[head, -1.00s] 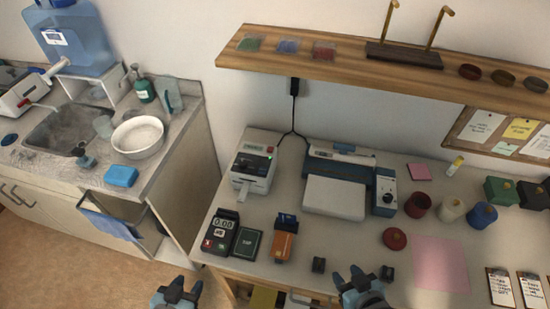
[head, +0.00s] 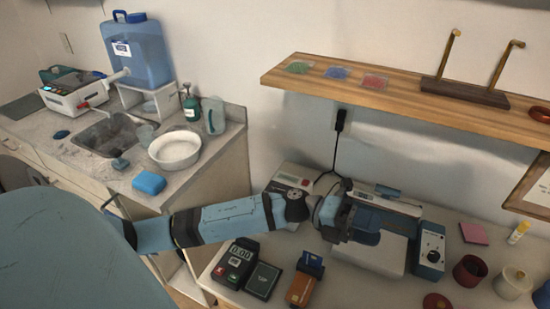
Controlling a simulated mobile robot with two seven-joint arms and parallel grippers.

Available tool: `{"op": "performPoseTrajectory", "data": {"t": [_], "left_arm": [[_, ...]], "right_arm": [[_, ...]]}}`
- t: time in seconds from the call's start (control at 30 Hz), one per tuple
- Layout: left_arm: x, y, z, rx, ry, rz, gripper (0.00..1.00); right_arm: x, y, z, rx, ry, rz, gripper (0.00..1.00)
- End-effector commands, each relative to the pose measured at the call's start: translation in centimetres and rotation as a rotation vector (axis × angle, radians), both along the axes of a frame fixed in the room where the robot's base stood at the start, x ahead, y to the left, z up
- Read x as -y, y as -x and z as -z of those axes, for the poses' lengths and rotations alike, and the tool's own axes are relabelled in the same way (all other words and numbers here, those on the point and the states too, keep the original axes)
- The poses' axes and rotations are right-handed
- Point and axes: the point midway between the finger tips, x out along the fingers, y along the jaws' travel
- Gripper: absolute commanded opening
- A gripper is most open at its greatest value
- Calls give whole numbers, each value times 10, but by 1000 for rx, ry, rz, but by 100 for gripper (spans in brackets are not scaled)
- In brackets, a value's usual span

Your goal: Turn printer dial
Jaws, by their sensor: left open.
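The wide white and blue printer (head: 398,205) stands on the workbench, right of centre. A blue box with a pale front and a round dial (head: 432,256) stands at its right side. My left arm reaches in from the left, and my left gripper (head: 350,228) is over the left part of the printer, open and seemingly empty. The gripper hides that part of the printer, and I cannot tell whether it touches it. The dial is clear of the gripper, to its right. My right gripper is out of view.
A smaller white machine (head: 292,180) behind my left arm is partly hidden. A card terminal (head: 236,262), a dark box (head: 263,280) and an orange device (head: 301,288) stand in front. Red (head: 469,270) and white (head: 513,283) pots are at right. A wooden shelf (head: 400,95) hangs above.

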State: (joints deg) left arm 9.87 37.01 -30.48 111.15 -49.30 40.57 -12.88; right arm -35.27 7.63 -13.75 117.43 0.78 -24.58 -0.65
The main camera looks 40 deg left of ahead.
Motion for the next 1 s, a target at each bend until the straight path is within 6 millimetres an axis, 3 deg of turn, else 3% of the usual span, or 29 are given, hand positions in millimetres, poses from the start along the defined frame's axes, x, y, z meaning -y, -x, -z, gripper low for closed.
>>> {"op": "performPoseTrajectory", "data": {"t": [0.03,0.17,0.23,0.4,0.6,0.7,0.8,1.0], "left_arm": [[-8,-3,11,116,-118,77,54],[-39,-9,29,366,-447,280,54],[-68,-16,39,468,-639,379,54],[-163,-39,46,599,-1115,573,54],[-264,-52,22,563,-1533,691,54],[-293,-52,10,527,-1642,715,54],[-307,-51,5,505,-1693,727,54],[-310,-50,24,497,-1706,733,54]], "right_arm": [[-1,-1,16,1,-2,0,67],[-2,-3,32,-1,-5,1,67],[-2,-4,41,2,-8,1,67],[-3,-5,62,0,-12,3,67],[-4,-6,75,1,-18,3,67],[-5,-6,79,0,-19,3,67],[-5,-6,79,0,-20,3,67],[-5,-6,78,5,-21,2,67]]}}
